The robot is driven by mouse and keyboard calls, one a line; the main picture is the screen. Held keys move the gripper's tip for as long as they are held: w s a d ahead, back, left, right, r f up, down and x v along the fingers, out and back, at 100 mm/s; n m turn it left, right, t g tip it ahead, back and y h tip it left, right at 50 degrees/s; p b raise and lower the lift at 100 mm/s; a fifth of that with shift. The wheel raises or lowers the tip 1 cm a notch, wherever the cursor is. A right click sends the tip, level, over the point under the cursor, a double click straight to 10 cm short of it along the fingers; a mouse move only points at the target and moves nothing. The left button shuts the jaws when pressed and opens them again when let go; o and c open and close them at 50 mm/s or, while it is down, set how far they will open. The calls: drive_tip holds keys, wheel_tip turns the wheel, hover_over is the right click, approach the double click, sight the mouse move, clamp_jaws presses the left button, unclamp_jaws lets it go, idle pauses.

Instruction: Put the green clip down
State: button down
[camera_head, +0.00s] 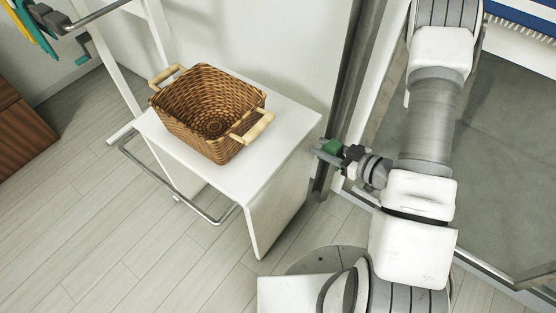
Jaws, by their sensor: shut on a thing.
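My gripper (346,159) is at the right of the white side table, just past its right edge. It is shut on the green clip (333,146), a small dark-green piece at its fingertips. The clip is small here and partly hidden by the fingers. The gripper points left, toward the table. I cannot tell its exact height against the table top.
The white side table (278,128) bears a brown wicker basket (205,108) with two wooden handles. Its top is bare to the right of the basket. A metal rail (180,194) runs along the table's left side. A dark upright post (355,75) stands behind my gripper.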

drive_tip(key=shift+n+g+y, duration=0.6)
drive_tip(key=shift+n+g, duration=0.1)
drive_tip(key=b+x, duration=0.1)
drive_tip(key=x, duration=0.3)
drive_tip(key=s+a+b+x, duration=0.1)
drive_tip(key=x, duration=0.3)
drive_tip(key=r+b+x, duration=0.1)
drive_tip(key=x, duration=0.3)
drive_tip(key=shift+s+a+f+b, duration=0.1)
drive_tip(key=shift+s+a+b, duration=0.1)
drive_tip(key=shift+a+b, duration=0.2)
drive_tip(key=w+a, duration=0.2)
drive_tip(key=a, duration=0.1)
drive_tip(key=shift+w+a+b, duration=0.1)
drive_tip(key=shift+w+b, duration=0.05)
drive_tip(key=shift+b, duration=0.25)
drive_tip(key=shift+f+b, duration=0.35)
drive_tip(key=shift+f, duration=0.3)
drive_tip(key=shift+f, duration=0.1)
